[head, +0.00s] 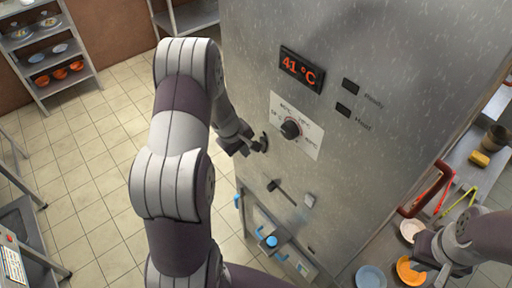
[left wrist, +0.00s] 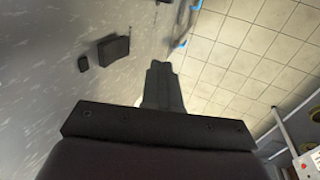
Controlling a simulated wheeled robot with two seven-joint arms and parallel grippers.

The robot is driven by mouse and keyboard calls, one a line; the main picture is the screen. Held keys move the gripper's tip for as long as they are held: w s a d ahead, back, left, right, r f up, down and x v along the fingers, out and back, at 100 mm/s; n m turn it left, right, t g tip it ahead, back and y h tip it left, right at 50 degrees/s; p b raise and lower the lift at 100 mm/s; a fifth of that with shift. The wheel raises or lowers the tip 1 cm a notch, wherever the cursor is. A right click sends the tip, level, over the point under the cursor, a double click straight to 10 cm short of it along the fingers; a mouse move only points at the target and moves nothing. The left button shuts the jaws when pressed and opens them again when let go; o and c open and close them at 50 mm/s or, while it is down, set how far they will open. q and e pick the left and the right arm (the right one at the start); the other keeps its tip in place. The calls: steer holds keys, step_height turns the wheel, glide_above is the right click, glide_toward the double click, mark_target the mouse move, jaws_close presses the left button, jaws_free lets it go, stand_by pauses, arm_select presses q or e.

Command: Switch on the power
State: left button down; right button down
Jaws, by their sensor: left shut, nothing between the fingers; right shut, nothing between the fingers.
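A tall steel cabinet (head: 375,150) fills the middle of the head view. Its front has a red display (head: 301,68) reading 41 °C, a dark round knob (head: 290,129) on a white dial plate, and two dark rectangles labelled Ready (head: 350,86) and Heat (head: 343,109). Lower down are a dark lever-like part (head: 281,191) and a small grey fitting (head: 309,200). I cannot tell which part is the power switch. My left gripper (head: 261,144) is shut and empty, close to the front, left of the knob; its fingers (left wrist: 158,75) show in the left wrist view. My right gripper (head: 428,262) is shut and empty at lower right.
A dark block (left wrist: 114,50) sticks out from the steel surface in the left wrist view. Blue-handled fittings (head: 270,241) are low on the cabinet. Plates, including a blue one (head: 370,277), and tongs (head: 457,200) lie at right. Tiled floor (head: 110,150) is open at left.

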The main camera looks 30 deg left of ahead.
arm_select(q)
steer(key=w+f+p, duration=0.1)
steer(key=w+d+f+p, duration=0.1)
steer(key=w, duration=0.1)
steer(key=w+f+p, duration=0.1)
steer(key=shift+w+d, duration=0.25)
steer(key=shift+d, duration=0.15)
steer(key=shift+w+r, duration=0.35)
steer(key=shift+r, duration=0.2)
stand_by(0.3)
